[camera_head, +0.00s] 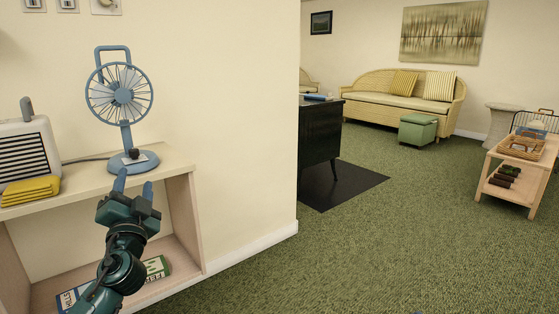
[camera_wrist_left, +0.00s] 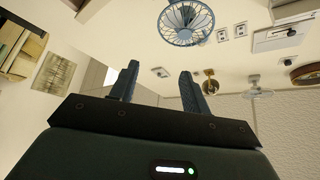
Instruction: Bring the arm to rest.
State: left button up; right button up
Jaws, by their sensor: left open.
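My left gripper (camera_head: 134,183) reaches in from the lower left in the head view, over the front edge of a light wood shelf unit. Its two blue fingers are apart with nothing between them. It points at the base of a blue desk fan (camera_head: 122,95), which stands upright on the shelf top; I cannot tell whether they touch. In the wrist view the open fingers (camera_wrist_left: 157,85) show empty, and the fan (camera_wrist_left: 187,20) appears at the top. My right gripper is in neither view.
The shelf unit (camera_head: 185,163) also carries a white radio-like box (camera_head: 25,150) and a folded yellow cloth (camera_head: 30,190). A sign (camera_head: 155,268) lies on its lower shelf. A black cabinet (camera_head: 320,132) stands beyond the wall corner. Green carpet (camera_head: 380,240) is clear at the right front.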

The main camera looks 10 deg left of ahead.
pick_arm(q)
jog(key=s+d+f+m+h, duration=0.3)
jog(key=d+f+m+h, duration=0.2)
jog(key=d+f+h, duration=0.45)
jog(key=s+d+f+m+g+h, duration=0.1)
jog(key=s+d+m+g+h, duration=0.1)
jog(key=s+d+h, duration=0.55)
jog(key=s+d+f+m+g+h, duration=0.1)
jog(key=s+d+m+h, duration=0.3)
jog(key=d, duration=0.6)
jog(key=s+d+r+n+g+h, duration=0.1)
jog(key=s+d+r+n+h, duration=0.25)
jog(key=s, duration=0.65)
jog(key=a+r+n+g+y+p, duration=0.2)
jog(key=r+n+g+y+p, duration=0.1)
jog(key=p, duration=1.7)
jog(key=s+a+r+n+g+y+p, duration=0.1)
jog(key=r+n+y+p, duration=0.5)
jog(key=p, duration=1.5)
jog(key=shift+s+a+r+g+y+p, duration=0.15)
jog(key=shift+a+r+g+y+p, duration=0.15)
jog(key=shift+a+r+g+y, duration=0.6)
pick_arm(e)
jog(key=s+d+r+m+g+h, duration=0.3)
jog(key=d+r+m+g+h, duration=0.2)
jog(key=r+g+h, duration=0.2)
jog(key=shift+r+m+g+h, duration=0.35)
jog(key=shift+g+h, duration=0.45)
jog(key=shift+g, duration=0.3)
